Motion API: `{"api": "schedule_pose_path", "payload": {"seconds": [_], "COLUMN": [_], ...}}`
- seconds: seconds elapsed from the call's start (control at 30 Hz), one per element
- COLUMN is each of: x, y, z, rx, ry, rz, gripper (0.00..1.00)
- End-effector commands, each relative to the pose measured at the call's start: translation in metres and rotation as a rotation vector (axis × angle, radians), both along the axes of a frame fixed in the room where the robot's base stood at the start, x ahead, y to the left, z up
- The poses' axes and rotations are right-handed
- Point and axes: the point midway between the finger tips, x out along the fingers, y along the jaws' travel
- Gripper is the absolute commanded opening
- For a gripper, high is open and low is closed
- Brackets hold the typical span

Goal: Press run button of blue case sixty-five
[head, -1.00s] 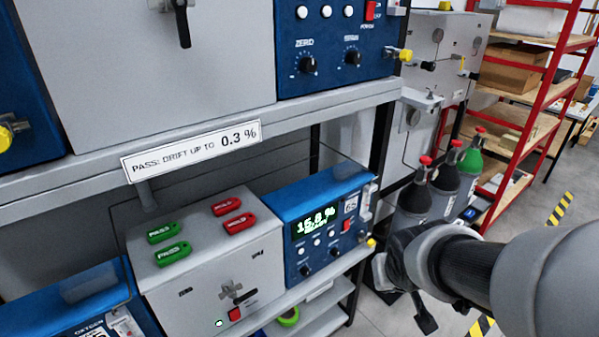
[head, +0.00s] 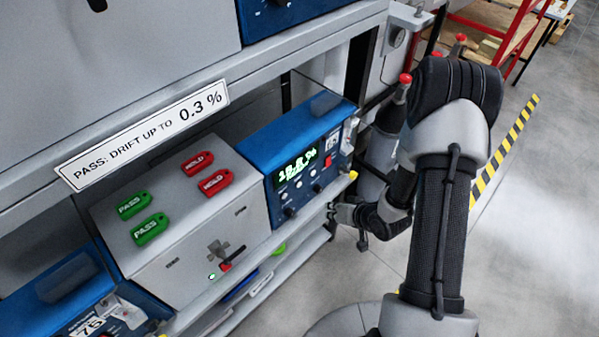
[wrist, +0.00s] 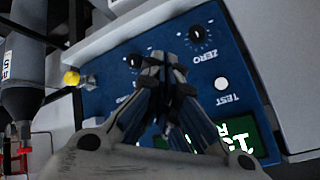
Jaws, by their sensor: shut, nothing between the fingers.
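The blue case (head: 272,147) stands on the lower shelf, with a lit green display (head: 297,168) and small white buttons and knobs on its front. Its pale number label (head: 333,141) is too small to read now. My gripper (head: 336,214) is low in front of the case's right end. In the wrist view, my gripper (wrist: 164,62) is shut and empty, its tips over the blue front panel (wrist: 110,100). A white button marked TEST (wrist: 221,83) and a ZERO knob (wrist: 196,34) show beside the fingers. I cannot make out a run button; the fingers cover part of the panel.
Left of the case is a grey box (head: 172,262) carrying green PASS tags (head: 150,228) and red HOLD tags (head: 215,182). The upper shelf edge (head: 245,75) overhangs. A yellow fitting (wrist: 71,78) sticks out by the panel.

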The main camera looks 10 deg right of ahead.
Motion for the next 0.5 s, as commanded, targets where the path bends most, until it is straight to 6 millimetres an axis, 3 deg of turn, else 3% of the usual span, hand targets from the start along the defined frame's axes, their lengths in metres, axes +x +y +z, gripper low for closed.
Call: {"api": "schedule_pose_path", "payload": {"seconds": [0.5], "x": [-0.0058], "y": [0.0080], "z": [-0.0091], "rx": [0.052], "ry": [-0.005], "rz": [-0.003], "gripper": [0.00]}}
